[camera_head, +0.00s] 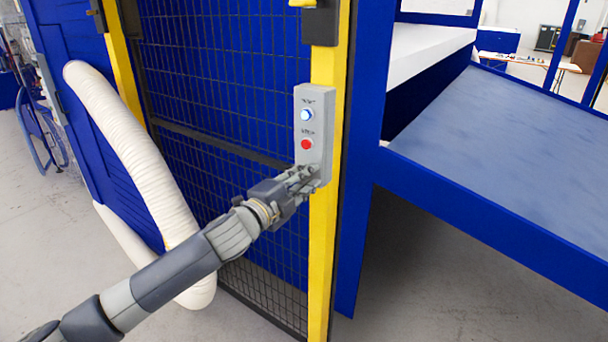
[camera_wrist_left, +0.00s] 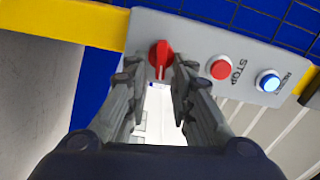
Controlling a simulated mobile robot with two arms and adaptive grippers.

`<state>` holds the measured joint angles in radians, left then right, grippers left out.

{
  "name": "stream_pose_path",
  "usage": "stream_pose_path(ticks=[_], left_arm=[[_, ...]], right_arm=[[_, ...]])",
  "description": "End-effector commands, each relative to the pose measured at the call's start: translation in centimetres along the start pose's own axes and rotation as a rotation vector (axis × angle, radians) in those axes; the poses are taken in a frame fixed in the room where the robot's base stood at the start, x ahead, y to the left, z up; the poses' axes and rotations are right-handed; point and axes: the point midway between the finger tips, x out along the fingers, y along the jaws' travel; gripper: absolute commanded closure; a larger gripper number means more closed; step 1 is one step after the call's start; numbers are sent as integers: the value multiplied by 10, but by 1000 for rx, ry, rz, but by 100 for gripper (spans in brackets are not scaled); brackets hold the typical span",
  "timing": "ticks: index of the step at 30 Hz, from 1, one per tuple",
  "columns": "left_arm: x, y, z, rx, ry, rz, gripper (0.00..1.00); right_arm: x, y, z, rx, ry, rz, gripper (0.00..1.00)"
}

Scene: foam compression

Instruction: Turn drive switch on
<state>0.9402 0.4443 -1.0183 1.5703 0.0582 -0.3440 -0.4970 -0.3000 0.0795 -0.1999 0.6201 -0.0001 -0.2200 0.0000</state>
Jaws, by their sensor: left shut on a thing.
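A grey control box (camera_head: 315,115) is mounted on a yellow post. In the left wrist view, the box (camera_wrist_left: 205,38) carries a red rotary drive switch (camera_wrist_left: 161,53), a red STOP button (camera_wrist_left: 221,68) and a blue-lit button (camera_wrist_left: 268,80). The switch has a pale mark on its handle, pointing toward my gripper. My left gripper (camera_head: 306,178) is at the lower end of the box and hides the switch in the head view. In the left wrist view, the fingers of my left gripper (camera_wrist_left: 157,78) are on either side of the switch handle, shut on it. My right gripper is out of view.
The yellow post (camera_head: 325,250) edges a black mesh fence panel (camera_head: 225,80). A ribbed white hose (camera_head: 125,130) hangs left of it. A blue-framed sloping table (camera_head: 500,140) stands at the right. Grey floor is clear at the lower right.

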Motion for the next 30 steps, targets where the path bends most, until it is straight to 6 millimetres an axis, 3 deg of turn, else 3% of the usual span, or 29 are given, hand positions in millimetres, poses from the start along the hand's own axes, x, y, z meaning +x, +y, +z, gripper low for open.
stream_pose_path(ticks=[12, 27, 28, 30], left_arm=[[0, 4, 0, 165, 0, 2, 100], [0, 5, 0, 183, 0, 2, 100], [0, 5, 0, 183, 0, 2, 76], [0, 5, 0, 182, 0, 2, 72]], right_arm=[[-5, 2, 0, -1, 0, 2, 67], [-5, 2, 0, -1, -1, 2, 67], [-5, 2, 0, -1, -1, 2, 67], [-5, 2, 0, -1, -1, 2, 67]])
